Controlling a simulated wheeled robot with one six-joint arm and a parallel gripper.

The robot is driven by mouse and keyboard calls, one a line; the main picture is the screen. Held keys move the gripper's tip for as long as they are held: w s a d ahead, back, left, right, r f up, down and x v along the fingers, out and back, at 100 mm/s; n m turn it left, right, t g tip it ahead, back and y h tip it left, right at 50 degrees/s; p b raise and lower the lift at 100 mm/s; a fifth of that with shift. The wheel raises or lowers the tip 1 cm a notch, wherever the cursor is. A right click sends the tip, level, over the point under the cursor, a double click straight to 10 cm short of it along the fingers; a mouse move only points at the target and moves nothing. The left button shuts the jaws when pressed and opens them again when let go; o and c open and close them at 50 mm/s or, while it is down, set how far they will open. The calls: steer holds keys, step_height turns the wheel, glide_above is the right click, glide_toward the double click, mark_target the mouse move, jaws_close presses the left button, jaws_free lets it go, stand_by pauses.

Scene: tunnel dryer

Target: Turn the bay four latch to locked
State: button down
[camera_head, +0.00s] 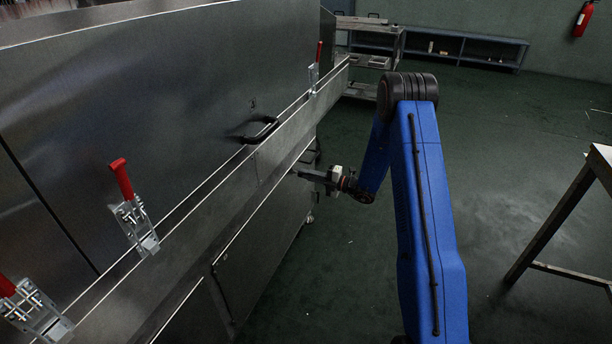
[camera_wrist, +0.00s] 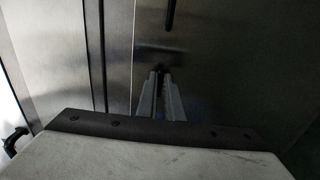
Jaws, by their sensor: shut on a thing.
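My gripper (camera_head: 299,173) is low beside the steel dryer front, below its long ledge and at the far end of the lower panels. In the wrist view its two grey fingers (camera_wrist: 162,92) point at a steel panel and are close together. They are shut on a small dark part (camera_wrist: 162,68) at the panel, which I take to be the latch. The fingers hide most of it, so its turn angle and any bay marking cannot be read.
Red-handled toggle clamps (camera_head: 121,180) stand along the dryer's ledge (camera_head: 285,137), and a black pull handle (camera_head: 262,130) is above it. A table (camera_head: 603,160) stands at the right. A shelf cart (camera_head: 370,58) is behind. The green floor between is clear.

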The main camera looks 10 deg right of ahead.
steer(key=shift+d, duration=0.1)
steer(key=c, duration=1.9)
jaws_free()
steer(key=v, duration=1.7)
steer(key=shift+s, duration=0.15)
steer(key=shift+d, duration=0.15)
